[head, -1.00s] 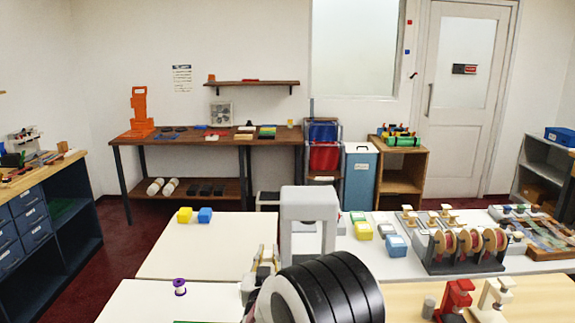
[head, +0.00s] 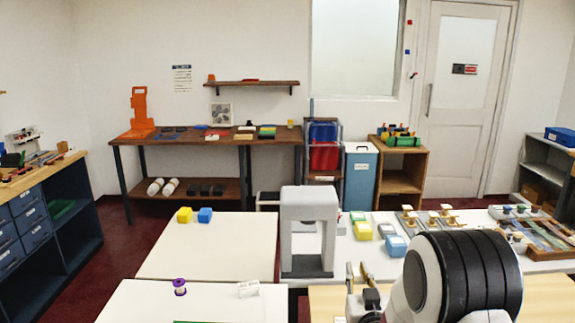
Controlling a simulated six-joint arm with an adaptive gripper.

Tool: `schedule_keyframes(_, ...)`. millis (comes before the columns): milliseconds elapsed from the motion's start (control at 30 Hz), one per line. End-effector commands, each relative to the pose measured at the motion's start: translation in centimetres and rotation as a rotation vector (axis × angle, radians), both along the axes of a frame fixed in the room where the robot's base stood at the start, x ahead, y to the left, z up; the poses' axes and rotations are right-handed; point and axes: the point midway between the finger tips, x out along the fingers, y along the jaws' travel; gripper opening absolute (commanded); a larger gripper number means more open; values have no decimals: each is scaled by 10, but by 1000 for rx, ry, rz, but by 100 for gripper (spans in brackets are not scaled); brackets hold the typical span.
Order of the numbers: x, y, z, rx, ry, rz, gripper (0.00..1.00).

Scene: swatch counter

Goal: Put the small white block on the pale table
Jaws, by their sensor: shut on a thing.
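My gripper (head: 358,280) is in the lower middle right, with two tan fingers pointing up in the picture beside my black-ringed wrist. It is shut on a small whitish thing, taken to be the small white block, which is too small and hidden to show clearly. A pale wood-toned table (head: 548,294) is at the lower right, partly behind my wrist. A cream-white table (head: 130,303) is at the lower left. A small flat white piece with faint marks (head: 248,289) lies near its far right edge; I cannot tell whether it is a label.
A grey arch-shaped frame (head: 309,204) stands just beyond my gripper. A purple spool (head: 179,287) is on the front left table. Yellow (head: 184,215) and blue (head: 205,215) blocks sit on the table behind. Several blocks and fixtures crowd the back right table.

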Motion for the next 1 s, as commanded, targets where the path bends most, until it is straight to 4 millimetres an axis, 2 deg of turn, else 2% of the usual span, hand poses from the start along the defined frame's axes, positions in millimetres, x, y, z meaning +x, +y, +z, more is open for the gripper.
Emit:
schedule_keyframes(33, -7, -12, -2, 0, 2, -5, 7)
schedule_keyframes(200, -30, -39, -6, 0, 2, -5, 7)
schedule_keyframes(400, -51, -58, -9, 0, 1, -3, 7)
schedule_keyframes(600, -60, -65, -10, 0, 1, -1, 7)
schedule_keyframes(1000, -60, -65, -10, -1, 0, -1, 7)
